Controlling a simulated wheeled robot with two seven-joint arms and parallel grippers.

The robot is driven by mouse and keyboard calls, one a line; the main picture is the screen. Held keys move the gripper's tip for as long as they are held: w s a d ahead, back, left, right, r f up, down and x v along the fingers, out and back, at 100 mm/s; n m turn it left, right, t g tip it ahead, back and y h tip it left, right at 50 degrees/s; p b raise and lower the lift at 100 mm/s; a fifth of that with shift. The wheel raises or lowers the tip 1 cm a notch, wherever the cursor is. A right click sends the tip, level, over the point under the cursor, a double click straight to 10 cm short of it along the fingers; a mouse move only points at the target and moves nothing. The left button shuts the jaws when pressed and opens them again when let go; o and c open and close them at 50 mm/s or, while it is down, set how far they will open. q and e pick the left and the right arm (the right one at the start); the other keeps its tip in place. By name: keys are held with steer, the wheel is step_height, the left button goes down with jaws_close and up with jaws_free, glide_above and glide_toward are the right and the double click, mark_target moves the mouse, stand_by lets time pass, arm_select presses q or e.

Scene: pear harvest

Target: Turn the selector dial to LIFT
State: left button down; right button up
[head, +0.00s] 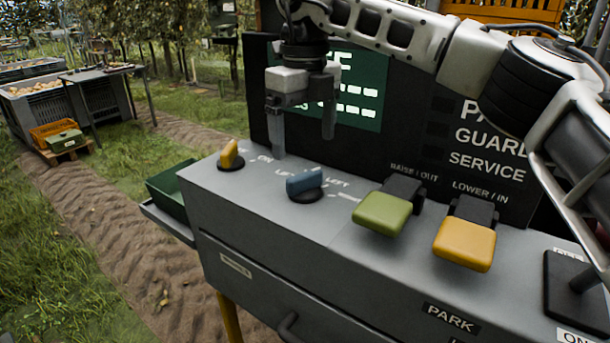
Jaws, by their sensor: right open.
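The control console (270,240) has a grey top with several controls. A blue dial (305,183) on a black base sits on it, with partly hidden white lettering around it; one word to its right reads like LEFT or LIFT. An orange-yellow dial (230,154) stands to its left, beside the word ON. My right gripper (303,142) is open and empty, its fingers pointing down above and behind the blue dial, apart from it. One finger hides part of the lettering between the two dials. My left gripper is not in view.
A green paddle (382,213) marked RAISE / OUT and a yellow paddle (464,243) marked LOWER / IN stand to the right. A dark panel with a green screen (362,90) rises behind. A green tray (170,188) sits at the console's left side.

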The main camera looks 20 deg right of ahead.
mark_target(305, 173)
step_height(305, 173, down, 8)
steer(key=shift+r, duration=0.1)
steer(key=c, duration=1)
